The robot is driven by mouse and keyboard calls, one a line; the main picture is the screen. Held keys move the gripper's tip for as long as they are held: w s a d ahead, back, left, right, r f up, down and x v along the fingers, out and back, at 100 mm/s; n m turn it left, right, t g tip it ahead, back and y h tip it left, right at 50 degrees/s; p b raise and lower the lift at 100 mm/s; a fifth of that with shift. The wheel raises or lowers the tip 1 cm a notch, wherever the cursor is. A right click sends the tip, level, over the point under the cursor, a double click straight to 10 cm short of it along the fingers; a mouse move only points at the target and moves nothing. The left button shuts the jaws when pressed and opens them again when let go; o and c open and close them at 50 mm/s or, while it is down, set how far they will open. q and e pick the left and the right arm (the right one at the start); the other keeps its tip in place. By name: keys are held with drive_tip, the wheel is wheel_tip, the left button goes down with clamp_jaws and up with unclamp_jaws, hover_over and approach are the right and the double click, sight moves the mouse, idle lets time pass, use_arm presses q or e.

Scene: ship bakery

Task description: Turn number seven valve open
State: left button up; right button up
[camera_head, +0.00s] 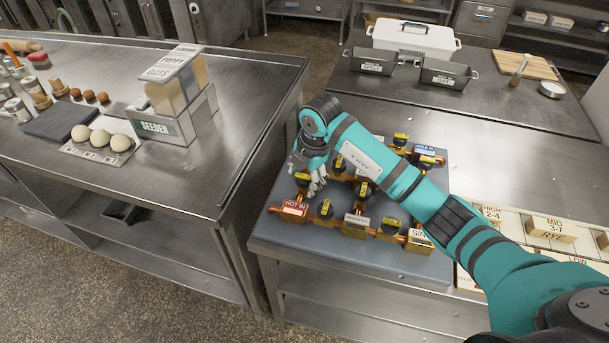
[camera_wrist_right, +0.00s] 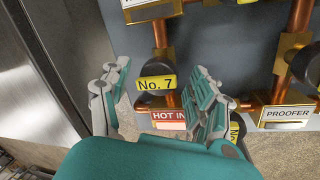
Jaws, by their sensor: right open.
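The number seven valve has a black knob with a yellow "No. 7" tag (camera_wrist_right: 157,82). In the wrist view it is between the spread fingers of my right gripper (camera_wrist_right: 157,92), just above the red "HOT IN" label (camera_wrist_right: 168,115). The tag lies roughly across the vertical copper pipe (camera_wrist_right: 160,35). In the head view my right gripper (camera_head: 314,184) is over the left side of the pipe board (camera_head: 270,227), and the valve's yellow tag (camera_head: 302,177) shows beside the fingers. The gripper is open; whether a finger touches the knob is unclear. My left gripper is not in view.
Other black knobs with yellow tags stand close by, including one right of "HOT IN" (camera_head: 325,208). A "PROOFER" block (camera_wrist_right: 287,116) is to the right. My right forearm hides part of the board. A steel counter (camera_head: 215,170) stands left, across a narrow gap.

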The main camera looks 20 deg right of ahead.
drive_tip(key=c, duration=1.1)
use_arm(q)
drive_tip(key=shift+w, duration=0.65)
